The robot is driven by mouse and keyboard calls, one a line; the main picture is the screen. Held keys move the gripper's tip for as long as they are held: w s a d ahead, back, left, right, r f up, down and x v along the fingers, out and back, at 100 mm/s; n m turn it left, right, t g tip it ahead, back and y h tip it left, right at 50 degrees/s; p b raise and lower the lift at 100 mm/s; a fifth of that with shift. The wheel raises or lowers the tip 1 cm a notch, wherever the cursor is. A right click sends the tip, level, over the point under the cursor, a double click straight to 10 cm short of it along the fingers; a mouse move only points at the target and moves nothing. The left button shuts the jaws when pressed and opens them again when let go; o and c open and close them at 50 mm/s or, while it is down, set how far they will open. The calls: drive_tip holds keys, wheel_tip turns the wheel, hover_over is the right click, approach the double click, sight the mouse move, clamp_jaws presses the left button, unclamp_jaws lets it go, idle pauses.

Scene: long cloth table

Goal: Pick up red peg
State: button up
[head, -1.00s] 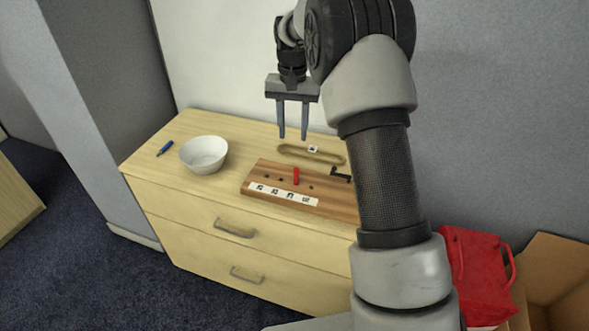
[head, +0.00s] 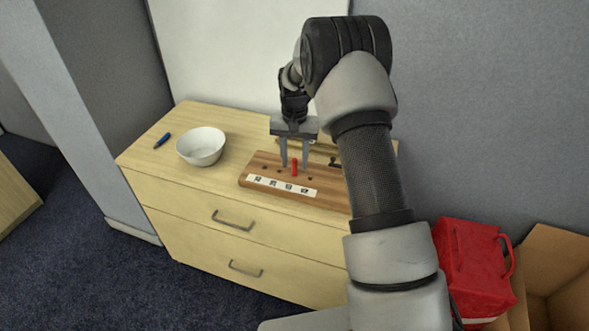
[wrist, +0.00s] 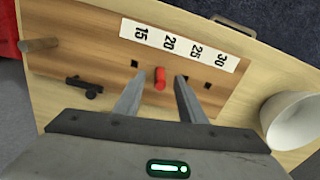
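The red peg (head: 295,167) stands upright in a wooden board (head: 262,168) on the dresser top. In the wrist view the red peg (wrist: 160,79) shows between my two fingers, near their tips. My gripper (head: 296,167) is open, pointing down, with one finger on each side of the peg. In the wrist view my gripper (wrist: 157,88) shows a gap between each finger and the peg. The board has several dark holes and a white strip with the numbers 15, 20, 25 and 30.
A white bowl (head: 201,146) stands left of the board, with a blue marker (head: 162,140) farther left. A small black object (wrist: 84,87) and a wooden dowel (wrist: 40,44) are at the board's other end.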

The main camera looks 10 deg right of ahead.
wheel_tip(320, 180, down, 2)
drive_tip(key=shift+f, duration=0.1)
clamp_jaws()
wheel_tip(320, 180, up, 10)
drive_tip(key=shift+p, duration=0.4)
drive_tip(key=shift+r+p, duration=1.5)
drive_tip(key=shift+r, duration=0.55)
